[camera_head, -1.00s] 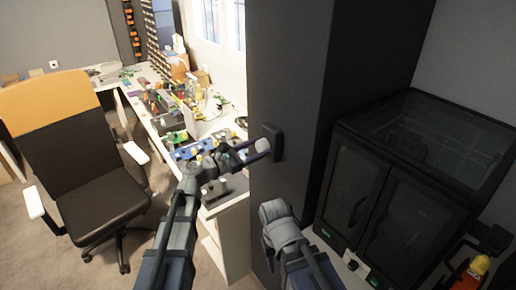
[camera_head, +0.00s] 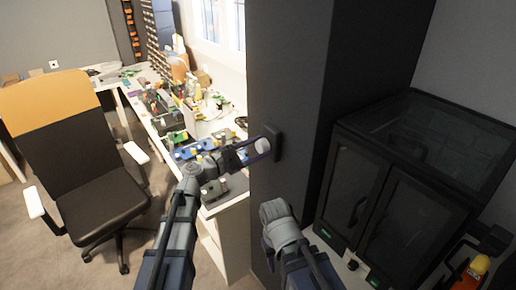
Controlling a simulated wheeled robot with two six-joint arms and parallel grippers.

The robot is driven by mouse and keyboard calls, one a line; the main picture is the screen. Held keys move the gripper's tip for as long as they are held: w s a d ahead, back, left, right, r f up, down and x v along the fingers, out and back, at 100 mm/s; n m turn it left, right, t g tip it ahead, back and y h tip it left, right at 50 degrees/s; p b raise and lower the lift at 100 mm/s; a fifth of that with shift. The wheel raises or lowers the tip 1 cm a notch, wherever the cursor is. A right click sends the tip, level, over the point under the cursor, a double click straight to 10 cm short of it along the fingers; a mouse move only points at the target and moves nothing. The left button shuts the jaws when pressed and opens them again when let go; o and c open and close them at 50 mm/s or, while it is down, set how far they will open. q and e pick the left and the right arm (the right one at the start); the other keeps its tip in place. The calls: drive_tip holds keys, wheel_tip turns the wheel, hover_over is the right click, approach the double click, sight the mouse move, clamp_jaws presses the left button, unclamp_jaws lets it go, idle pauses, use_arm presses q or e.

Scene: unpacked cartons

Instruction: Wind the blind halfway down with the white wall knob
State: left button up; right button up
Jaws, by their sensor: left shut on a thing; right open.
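The white knob (camera_head: 262,146) sticks out from a dark plate (camera_head: 275,142) on the side of the dark pillar. My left gripper (camera_head: 260,149) reaches across from the left and is shut on the knob, with its fingers on either side of it. My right gripper (camera_head: 276,212) hangs lower, in front of the pillar's base, empty and apart from the knob; its fingers are hard to make out. The window (camera_head: 218,18) shows only its lower part at the top edge. I cannot make out the blind there.
The dark pillar (camera_head: 290,75) stands close beside both arms. A dark glass-doored cabinet (camera_head: 385,205) is at the right. A cluttered white desk (camera_head: 235,215) runs behind my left arm. An office chair (camera_head: 95,205) stands at the left on open floor.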

use_arm(q)
drive_tip(key=m, duration=0.4)
drive_tip(key=shift+m, duration=0.3)
drive_tip(key=m, duration=0.5)
drive_tip(key=shift+f, duration=0.1)
drive_tip(key=m, duration=0.5)
drive_tip(key=shift+s, duration=0.1)
drive_tip(key=m, duration=0.4)
drive_tip(key=shift+m, duration=0.3)
drive_tip(key=m, duration=0.6)
drive_tip(key=shift+f, duration=0.1)
drive_tip(key=m, duration=0.6)
drive_tip(key=shift+m, duration=0.4)
drive_tip(key=o, duration=1.4)
drive_tip(key=shift+c, duration=0.2)
